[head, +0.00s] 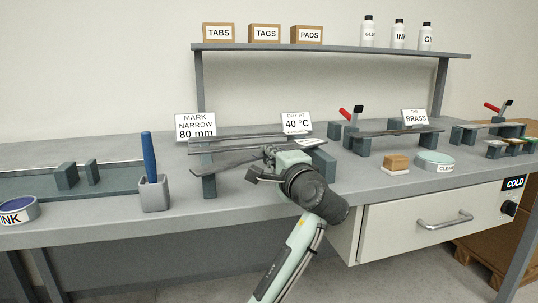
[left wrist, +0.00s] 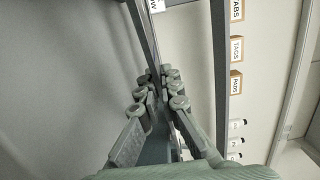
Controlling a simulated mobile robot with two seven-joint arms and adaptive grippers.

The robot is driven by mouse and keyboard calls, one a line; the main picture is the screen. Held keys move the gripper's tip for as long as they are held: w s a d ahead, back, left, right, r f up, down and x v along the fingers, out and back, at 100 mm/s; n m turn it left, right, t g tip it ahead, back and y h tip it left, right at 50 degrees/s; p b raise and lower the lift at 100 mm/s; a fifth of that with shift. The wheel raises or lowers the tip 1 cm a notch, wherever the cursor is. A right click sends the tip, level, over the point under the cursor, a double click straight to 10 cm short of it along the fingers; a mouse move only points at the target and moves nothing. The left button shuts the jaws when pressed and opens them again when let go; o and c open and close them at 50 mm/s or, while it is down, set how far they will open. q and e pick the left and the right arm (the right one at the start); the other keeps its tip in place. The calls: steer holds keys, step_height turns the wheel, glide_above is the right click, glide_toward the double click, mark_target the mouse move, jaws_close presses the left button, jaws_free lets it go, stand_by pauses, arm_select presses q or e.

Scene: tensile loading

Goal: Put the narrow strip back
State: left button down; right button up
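That strip runs out past the fingertips toward the top of the view. In the head view a dark strip (head: 222,160) reaches left from the gripper, slightly tilted, at the front of the rack. Another strip (head: 235,138) lies behind it. The contact is partly hidden by the fingers. My right gripper is not in view.
A "DRY AT 40 °C" sign (head: 297,123) stands behind the gripper. A cup with a blue marker (head: 149,155) and an ink pad (head: 18,210) are at left.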

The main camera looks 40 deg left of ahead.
arm_select(q)
steer(key=shift+f, duration=0.1)
steer(key=c, duration=1.6)
jaws_free()
steer(key=shift+c, duration=0.2)
steer(key=shift+f, duration=0.1)
steer(key=v, duration=1.2)
